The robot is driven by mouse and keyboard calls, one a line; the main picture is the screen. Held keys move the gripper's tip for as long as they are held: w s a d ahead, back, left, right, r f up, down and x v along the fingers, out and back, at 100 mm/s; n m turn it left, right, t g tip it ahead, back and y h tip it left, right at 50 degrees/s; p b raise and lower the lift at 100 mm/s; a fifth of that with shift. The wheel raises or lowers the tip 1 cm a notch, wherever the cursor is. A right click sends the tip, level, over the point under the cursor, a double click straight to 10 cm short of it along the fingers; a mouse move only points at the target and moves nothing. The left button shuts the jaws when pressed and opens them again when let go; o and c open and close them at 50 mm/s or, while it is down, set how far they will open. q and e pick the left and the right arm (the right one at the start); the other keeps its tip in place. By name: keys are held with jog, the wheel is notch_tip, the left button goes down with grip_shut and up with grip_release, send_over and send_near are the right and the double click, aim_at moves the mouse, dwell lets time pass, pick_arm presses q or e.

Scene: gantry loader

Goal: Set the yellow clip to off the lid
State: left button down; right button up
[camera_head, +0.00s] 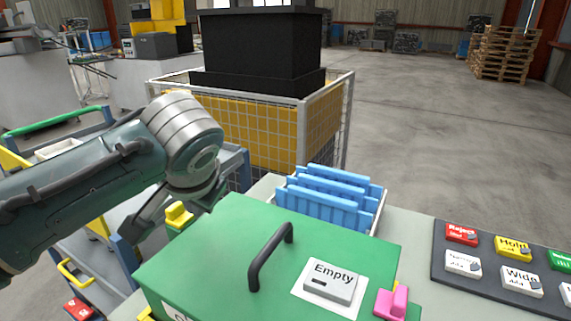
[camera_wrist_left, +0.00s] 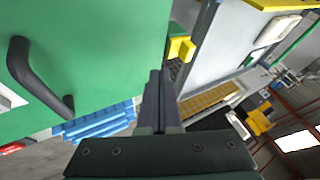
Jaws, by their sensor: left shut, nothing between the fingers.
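The green lid (camera_head: 215,252) has a black handle (camera_head: 270,257) and lies across the front of the bench. The yellow clip (camera_head: 178,215) is at the lid's far left edge. In the left wrist view the clip (camera_wrist_left: 182,47) sticks out beside the edge of the green lid (camera_wrist_left: 110,55); whether any of it overlaps the lid I cannot tell. My left gripper (camera_head: 134,230) is shut and empty, just left of the clip. In the left wrist view its fingertips (camera_wrist_left: 154,76) are below and left of the clip, apart from it. My right gripper is not in view.
A pink clip (camera_head: 392,303) is at the lid's right edge, near the white Empty block (camera_head: 332,283). Blue racks (camera_head: 330,198) stand behind the lid. A panel of labelled buttons (camera_head: 500,270) is on the right. A wire-mesh cage (camera_head: 322,130) stands behind the bench.

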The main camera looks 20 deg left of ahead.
pick_arm(q)
jog(key=v, duration=0.4)
jog(key=shift+s+d+r+p, duration=0.25)
jog(key=shift+p, duration=0.05)
